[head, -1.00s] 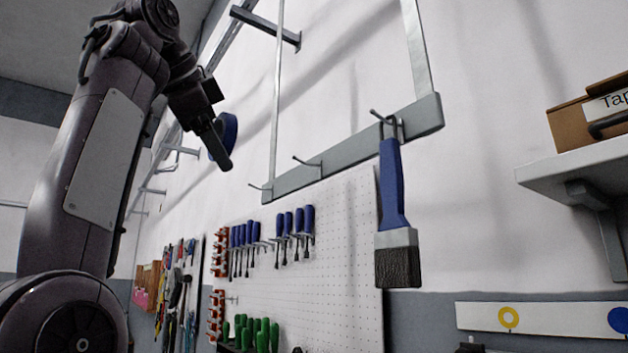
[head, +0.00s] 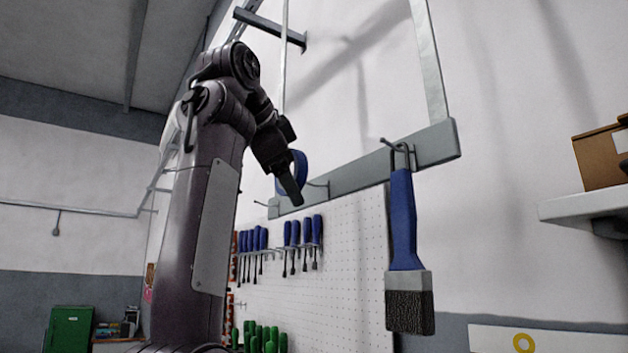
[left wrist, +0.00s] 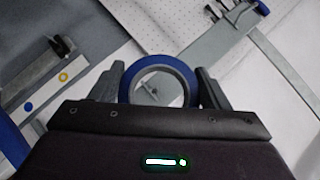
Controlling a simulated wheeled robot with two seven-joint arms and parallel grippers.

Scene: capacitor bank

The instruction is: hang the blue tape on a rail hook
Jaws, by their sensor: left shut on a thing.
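The blue tape (head: 302,165) is a ring, held by my left gripper (head: 294,190), whose fingers are shut on it. In the left wrist view the tape (left wrist: 158,60) sits between the two fingers, its opening facing the camera. The grey rail (head: 372,172) runs across the wall behind and to the right of the gripper. In the head view the tape overlaps the rail's left part, close beside a bare hook (head: 320,184); I cannot tell whether they touch. Another bare hook (head: 262,204) is at the rail's left end. My right gripper is not in view.
A blue-handled brush (head: 404,225) hangs from the rail's right hook. Below the rail is a white pegboard (head: 345,250) with several blue screwdrivers (head: 290,235). A shelf (head: 585,205) with a cardboard box (head: 600,160) is at the right. The wall between brush and shelf is clear.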

